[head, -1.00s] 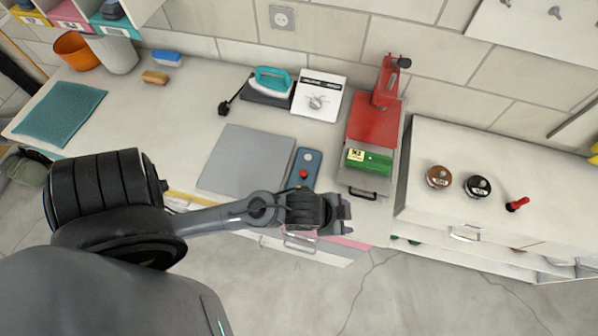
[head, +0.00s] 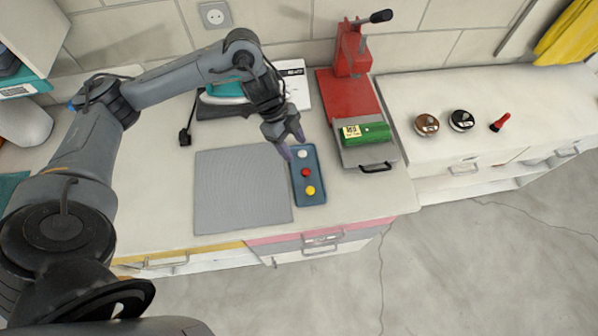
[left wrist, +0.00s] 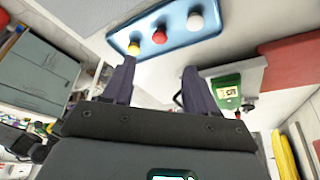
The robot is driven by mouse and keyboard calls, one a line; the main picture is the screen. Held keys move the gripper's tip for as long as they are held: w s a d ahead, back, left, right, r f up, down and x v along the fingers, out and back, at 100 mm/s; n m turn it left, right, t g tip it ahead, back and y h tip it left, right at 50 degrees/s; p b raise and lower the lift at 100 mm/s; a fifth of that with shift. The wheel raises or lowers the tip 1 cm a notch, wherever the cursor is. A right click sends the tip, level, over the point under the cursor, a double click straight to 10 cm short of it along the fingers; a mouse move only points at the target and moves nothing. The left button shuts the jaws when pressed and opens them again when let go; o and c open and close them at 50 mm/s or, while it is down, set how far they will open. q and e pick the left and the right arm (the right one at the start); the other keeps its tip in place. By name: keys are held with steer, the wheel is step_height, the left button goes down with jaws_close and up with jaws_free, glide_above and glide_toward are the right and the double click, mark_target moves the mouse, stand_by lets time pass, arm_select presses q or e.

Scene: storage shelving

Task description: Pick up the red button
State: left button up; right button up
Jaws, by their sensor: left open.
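The red button (head: 306,172) sits in the middle of a small blue tray (head: 318,158), between a white button (head: 302,154) and a yellow button (head: 311,190). In the left wrist view the red button (left wrist: 159,36) lies ahead, between the yellow button (left wrist: 134,48) and the white button (left wrist: 194,22). My left gripper (head: 293,151) is open and empty, above the tray's far left end near the white button. In the left wrist view its two fingers (left wrist: 158,75) are spread apart. My right gripper is not in view.
A grey mat (head: 240,190) lies left of the tray. A red press (head: 350,95) with a green block (head: 366,134) stands to the right. A teal iron (head: 226,90) sits behind the mat. Two round tins (head: 426,124) and a red-handled item (head: 500,122) rest on the right cabinet.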

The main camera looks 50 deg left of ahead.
mark_target(306, 171)
arm_select(q)
steer(key=x, duration=0.4)
steer(key=shift+d, duration=0.1)
steer(key=p+x, duration=0.1)
steer(key=x, duration=0.4)
steer(key=shift+s, duration=0.1)
steer(key=shift+d+f+p, duration=0.15)
steer(key=shift+f+p, duration=0.15)
steer(key=shift+f, duration=0.35)
jaws_close()
